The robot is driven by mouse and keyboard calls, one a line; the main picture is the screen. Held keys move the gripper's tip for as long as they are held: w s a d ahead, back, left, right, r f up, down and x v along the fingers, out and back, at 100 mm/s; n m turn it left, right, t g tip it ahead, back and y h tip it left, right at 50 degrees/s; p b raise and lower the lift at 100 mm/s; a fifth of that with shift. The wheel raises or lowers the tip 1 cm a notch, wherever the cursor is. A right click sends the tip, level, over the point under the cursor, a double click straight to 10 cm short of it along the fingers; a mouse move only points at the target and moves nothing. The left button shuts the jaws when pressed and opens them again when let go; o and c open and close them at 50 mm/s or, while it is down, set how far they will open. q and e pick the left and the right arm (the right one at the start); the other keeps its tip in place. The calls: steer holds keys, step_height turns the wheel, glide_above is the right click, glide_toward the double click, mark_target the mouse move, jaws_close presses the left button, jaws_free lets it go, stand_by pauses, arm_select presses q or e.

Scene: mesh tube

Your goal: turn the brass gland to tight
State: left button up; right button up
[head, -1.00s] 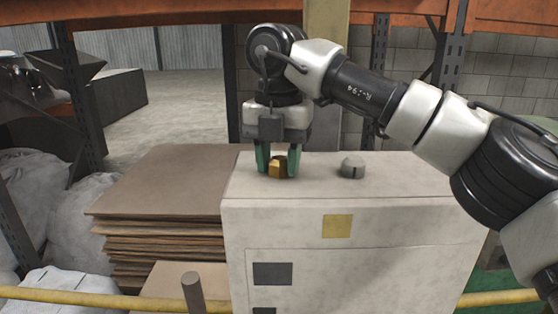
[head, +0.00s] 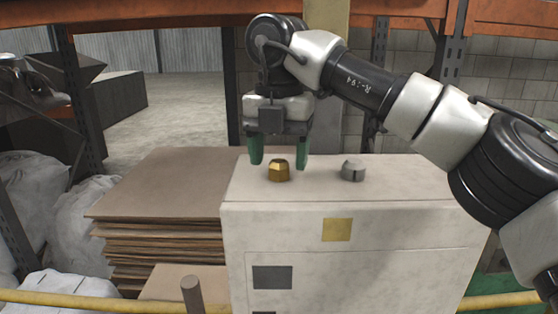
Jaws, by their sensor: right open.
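The brass gland (head: 278,171) is a small gold-coloured faceted piece on the top of the pale cabinet (head: 340,187), near its left side. My right gripper (head: 279,163) points down above it with its two green fingers spread wide, one on each side. The fingers look apart from the gland, with clear gaps. Nothing is held in the gripper. My left gripper does not show.
A grey knob-like fitting (head: 353,170) stands on the cabinet top to the right of the gland. A stack of brown sheets (head: 165,190) is left of the cabinet. A yellow rail (head: 60,299) crosses the front. White sacks (head: 85,220) lie at the left.

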mark_target(279, 161)
step_height(279, 161, up, 9)
steer(key=p, duration=0.2)
steer(key=shift+r, duration=0.15)
